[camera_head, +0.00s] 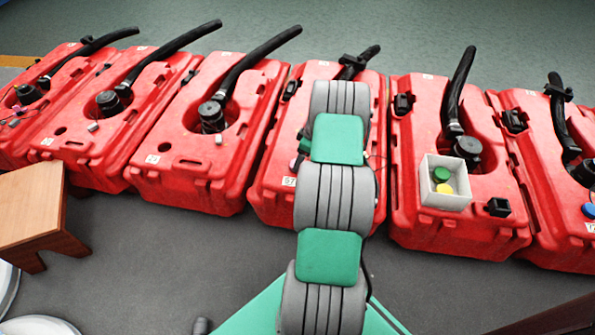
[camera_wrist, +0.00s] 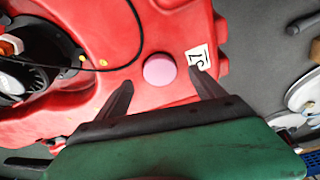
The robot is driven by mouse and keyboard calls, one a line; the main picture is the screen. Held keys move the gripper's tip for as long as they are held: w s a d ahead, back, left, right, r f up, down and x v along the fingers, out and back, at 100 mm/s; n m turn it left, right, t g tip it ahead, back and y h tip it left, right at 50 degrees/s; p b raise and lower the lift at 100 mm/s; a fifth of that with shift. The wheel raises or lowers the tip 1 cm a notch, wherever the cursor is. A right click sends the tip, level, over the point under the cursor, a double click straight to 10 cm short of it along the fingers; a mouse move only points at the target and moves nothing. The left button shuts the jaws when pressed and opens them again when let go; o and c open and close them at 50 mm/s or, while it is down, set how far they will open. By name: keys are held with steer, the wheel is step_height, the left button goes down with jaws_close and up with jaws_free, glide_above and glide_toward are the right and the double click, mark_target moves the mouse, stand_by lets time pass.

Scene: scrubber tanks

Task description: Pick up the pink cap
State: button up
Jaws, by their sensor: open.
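The pink cap (camera_wrist: 160,70) is a round, flat-topped disc on the red tank (camera_wrist: 180,25) in the wrist view. It lies beside a white label (camera_wrist: 198,56) with dark markings. My gripper (camera_wrist: 161,88) is open, with its two dark fingers apart. In the picture the cap shows between and just beyond the fingertips, and nothing is held. The height of the fingers above the cap is hard to tell. In the head view my arm covers the middle of one red tank (camera_head: 270,200), and neither the cap nor my gripper shows there.
Several red tanks with black hoses stand in a row. A white box (camera_head: 445,199) with green and yellow caps sits on the tank to the right. A wooden stool (camera_head: 32,200) stands at left. A black fitting (camera_wrist: 25,75) and thin cable (camera_wrist: 100,68) lie left of the cap.

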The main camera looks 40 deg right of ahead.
steer(key=b+x, duration=0.1)
steer(key=x, duration=0.3)
steer(key=shift+w+f, duration=0.1)
steer(key=shift+w, duration=0.1)
steer(key=c, duration=1.7)
steer(key=shift+r, duration=0.6)
step_height(320, 180, up, 3)
steer(key=shift+f+p, duration=0.1)
steer(key=shift+p, duration=0.85)
steer(key=s+a+r+p, duration=0.1)
steer(key=s+r, duration=0.2)
steer(key=s, duration=0.1)
steer(key=s+a+r+p, duration=0.1)
steer(key=s+r+p, duration=0.1)
steer(key=s, duration=0.3)
steer(key=s+a+r+p, duration=0.1)
steer(key=s+r+p, duration=0.1)
steer(key=s+r, duration=0.2)
steer(key=shift+s+a+r, duration=0.2)
steer(key=shift+s+r, duration=0.1)
steer(key=shift+s, duration=0.05)
